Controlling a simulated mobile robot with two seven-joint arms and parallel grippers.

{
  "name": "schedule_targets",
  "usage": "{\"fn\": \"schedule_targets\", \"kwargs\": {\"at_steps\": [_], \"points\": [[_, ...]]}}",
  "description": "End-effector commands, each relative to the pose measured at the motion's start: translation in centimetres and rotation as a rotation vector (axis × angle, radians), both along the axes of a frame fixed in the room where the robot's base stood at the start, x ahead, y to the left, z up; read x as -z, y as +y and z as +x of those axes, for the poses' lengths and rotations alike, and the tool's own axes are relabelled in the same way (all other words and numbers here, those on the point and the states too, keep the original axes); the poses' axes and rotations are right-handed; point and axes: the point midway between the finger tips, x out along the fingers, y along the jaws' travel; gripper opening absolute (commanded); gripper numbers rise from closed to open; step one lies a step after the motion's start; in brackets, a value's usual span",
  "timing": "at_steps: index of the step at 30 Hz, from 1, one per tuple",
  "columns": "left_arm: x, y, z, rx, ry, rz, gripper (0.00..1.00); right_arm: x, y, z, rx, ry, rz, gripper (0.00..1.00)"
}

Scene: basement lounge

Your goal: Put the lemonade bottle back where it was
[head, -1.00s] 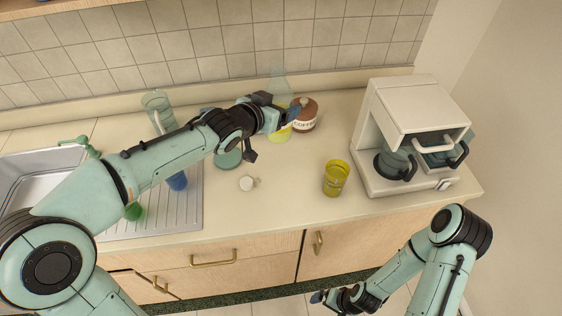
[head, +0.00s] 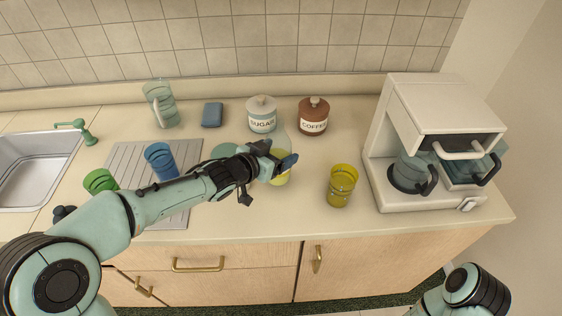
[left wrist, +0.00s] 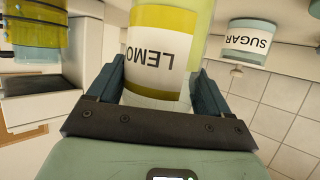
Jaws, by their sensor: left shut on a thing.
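The lemonade bottle (head: 280,180) is clear, with yellow liquid. It stands out in front of the sugar and coffee jars in the head view, partly hidden by my gripper. Its yellow and white label, reading LEMO, fills the middle of the left wrist view (left wrist: 160,62). My left gripper (head: 284,163) is shut on the bottle, with one finger on each side of it in the left wrist view (left wrist: 155,85). Whether its base touches the counter I cannot tell. My right gripper is outside the head view; only part of that arm shows at lower right.
Behind stand the sugar jar (head: 262,116) and the brown coffee jar (head: 313,118). A yellow glass (head: 341,186) and the coffee maker (head: 440,105) are to the right. Left are a teal disc (head: 222,151), blue cup (head: 160,160), green cup (head: 100,181), clear pitcher (head: 160,104) and blue sponge (head: 212,114).

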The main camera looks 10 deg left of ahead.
Motion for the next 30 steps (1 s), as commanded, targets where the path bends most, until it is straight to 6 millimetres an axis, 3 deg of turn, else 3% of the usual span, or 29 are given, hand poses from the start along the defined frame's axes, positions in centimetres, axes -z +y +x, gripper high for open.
{"fn": "schedule_targets", "kwargs": {"at_steps": [1, 3, 15, 16, 18, 27, 30], "points": [[1.5, 0.3, -0.3, 0.001, 0.001, 0.0, 0.25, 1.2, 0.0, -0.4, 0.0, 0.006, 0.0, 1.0], [2.3, 0.5, -0.4, 0.001, 0.0, 0.0, 0.25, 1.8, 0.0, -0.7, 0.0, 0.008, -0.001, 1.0], [2.6, 0.6, -0.4, 0.004, -0.002, 0.0, 0.25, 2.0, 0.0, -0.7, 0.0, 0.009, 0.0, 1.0], [2.7, 0.6, -0.4, 0.002, 0.001, 0.001, 0.82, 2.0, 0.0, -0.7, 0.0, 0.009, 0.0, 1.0], [2.6, 0.6, -0.4, 0.002, 0.001, 0.001, 1.0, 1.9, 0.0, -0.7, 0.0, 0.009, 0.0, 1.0], [2.0, 0.6, -0.4, 0.002, 0.0, 0.0, 1.0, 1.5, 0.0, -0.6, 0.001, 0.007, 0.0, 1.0], [1.4, 1.2, -1.5, 0.001, -0.001, 0.002, 1.0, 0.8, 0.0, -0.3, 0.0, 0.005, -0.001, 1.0]]}}
